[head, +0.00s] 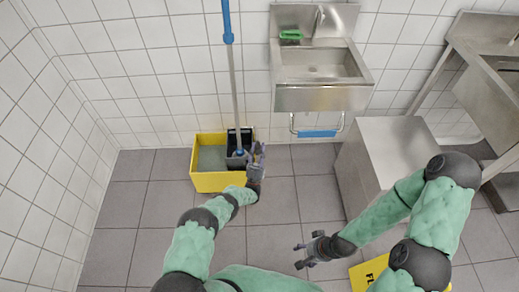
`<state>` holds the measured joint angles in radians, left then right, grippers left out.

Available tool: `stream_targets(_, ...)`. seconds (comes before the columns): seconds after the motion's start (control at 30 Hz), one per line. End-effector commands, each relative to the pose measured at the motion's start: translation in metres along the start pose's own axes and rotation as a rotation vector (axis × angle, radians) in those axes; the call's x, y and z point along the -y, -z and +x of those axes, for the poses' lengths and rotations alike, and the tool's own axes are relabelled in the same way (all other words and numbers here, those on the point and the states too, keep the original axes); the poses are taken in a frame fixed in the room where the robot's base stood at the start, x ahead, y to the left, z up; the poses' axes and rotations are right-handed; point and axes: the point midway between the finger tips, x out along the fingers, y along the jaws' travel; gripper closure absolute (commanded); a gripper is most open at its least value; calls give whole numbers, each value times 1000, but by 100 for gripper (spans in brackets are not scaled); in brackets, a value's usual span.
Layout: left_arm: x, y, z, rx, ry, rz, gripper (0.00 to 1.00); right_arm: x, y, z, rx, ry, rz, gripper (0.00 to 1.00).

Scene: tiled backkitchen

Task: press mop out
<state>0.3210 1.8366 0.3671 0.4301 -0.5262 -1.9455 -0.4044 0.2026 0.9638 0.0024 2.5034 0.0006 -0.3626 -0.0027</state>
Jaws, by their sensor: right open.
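A mop (234,85) with a grey pole and blue upper grip stands nearly upright. Its lower end goes down into a dark grey wringer (232,160) at the right side of a yellow bucket (212,182). The mop head is hidden in the wringer. My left gripper (258,152) is at the right edge of the wringer and overlaps it in the picture. I cannot tell whether it touches the wringer or whether its fingers are shut. My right gripper (300,256) is open and empty above the floor, to the lower right of the bucket.
A steel sink (320,95) with a green item (291,35) hangs on the tiled wall. A blue cloth (317,134) hangs below it. A steel cabinet (385,150) stands right, and a yellow floor sign (368,275) lies low right. The floor left of the bucket is clear.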

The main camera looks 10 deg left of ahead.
Motion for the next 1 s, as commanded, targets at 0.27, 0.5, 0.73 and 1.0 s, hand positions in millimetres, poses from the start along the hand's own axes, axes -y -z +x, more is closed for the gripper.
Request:
stream_targets(0.27, 0, 0, 0, 1, 0, 1, 33, 0, 0, 0, 0, 0, 0, 40)
stream_targets(0.5, 0, 0, -6, 2, 0, 0, 33, 0, 0, 0, 0, 0, 0, 40)
stream_targets(0.73, 0, -1, -40, 5, 1, 1, 33, 0, 0, 0, 0, 0, 0, 40)
stream_targets(1.0, 0, -1, -69, 2, 1, 2, 33, 0, 0, 0, 0, 0, 0, 40)
